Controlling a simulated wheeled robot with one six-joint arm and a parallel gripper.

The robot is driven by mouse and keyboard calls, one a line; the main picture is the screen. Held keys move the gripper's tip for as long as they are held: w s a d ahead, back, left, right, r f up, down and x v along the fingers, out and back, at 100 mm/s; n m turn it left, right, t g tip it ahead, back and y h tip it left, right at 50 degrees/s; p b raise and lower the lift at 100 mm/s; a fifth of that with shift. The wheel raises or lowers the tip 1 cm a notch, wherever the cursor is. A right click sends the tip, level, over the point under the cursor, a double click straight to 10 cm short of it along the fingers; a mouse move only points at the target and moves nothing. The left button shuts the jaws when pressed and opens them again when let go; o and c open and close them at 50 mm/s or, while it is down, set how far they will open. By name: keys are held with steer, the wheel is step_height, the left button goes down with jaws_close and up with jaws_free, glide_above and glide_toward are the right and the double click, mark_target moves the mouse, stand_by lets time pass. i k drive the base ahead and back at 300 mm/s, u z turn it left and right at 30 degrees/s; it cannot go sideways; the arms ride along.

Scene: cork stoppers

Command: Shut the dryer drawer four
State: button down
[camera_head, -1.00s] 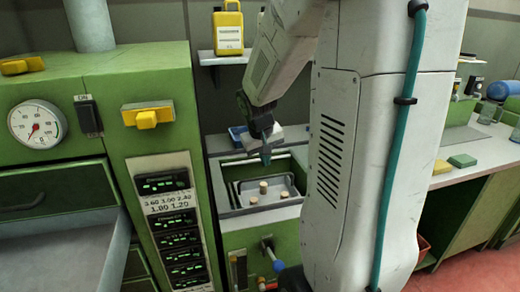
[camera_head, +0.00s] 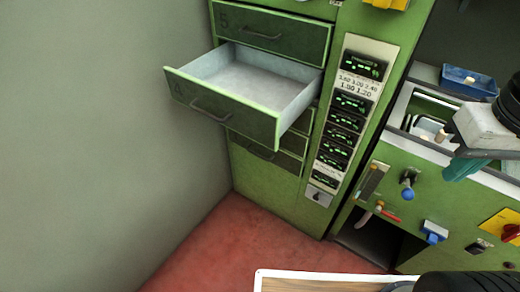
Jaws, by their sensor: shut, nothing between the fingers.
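The dryer drawer four (camera_head: 222,108), marked "4", is pulled well out of the green dryer cabinet. Its pale grey inside looks empty, and a dark bar handle (camera_head: 211,110) is on its green front. My gripper (camera_head: 462,168) is at the right edge, shut and empty, with its teal fingertips pointing down and left. It is well to the right of the drawer, apart from it, in front of the neighbouring green unit. Part of my gripper and arm is cut off by the frame.
Drawer five (camera_head: 268,36) above is shut, and a lower drawer (camera_head: 262,152) looks shut. A panel of displays (camera_head: 345,125) is right of the drawers. A blue tray (camera_head: 466,80) and knobs (camera_head: 408,180) are further right. The red floor (camera_head: 230,240) before the drawer is clear.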

mark_target(258, 95)
steer(key=z, duration=1.45)
steer(key=i, duration=0.45)
steer(key=u, duration=2.3)
